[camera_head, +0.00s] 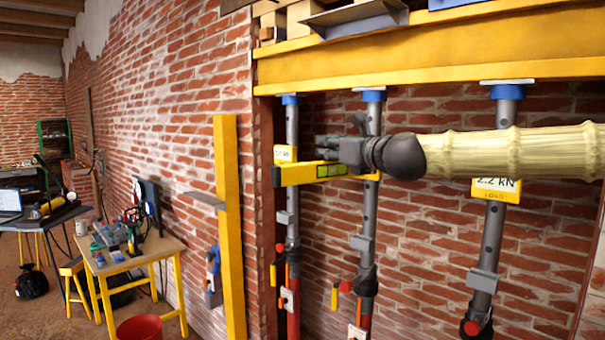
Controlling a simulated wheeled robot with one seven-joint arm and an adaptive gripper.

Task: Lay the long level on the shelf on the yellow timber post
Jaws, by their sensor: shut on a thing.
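The long level (298,174) is a yellow bar with a green vial and a dark end cap at its left. My gripper (328,159) is shut on it and holds it raised, roughly horizontal, in front of the props. Part of the level is hidden behind my gripper. The yellow timber post (230,240) stands upright against the brick wall, left of the level. The shelf (205,200) is a thin grey plate sticking out to the left from the post. It looks bare. The level's left end is apart from the post and shelf in the picture.
Several steel props, one of them a grey prop (494,235), stand under a yellow beam (430,62) at the right. A wooden table (130,256) with tools and a red bucket (140,328) are at the lower left. A blue and grey tool hangs below the shelf.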

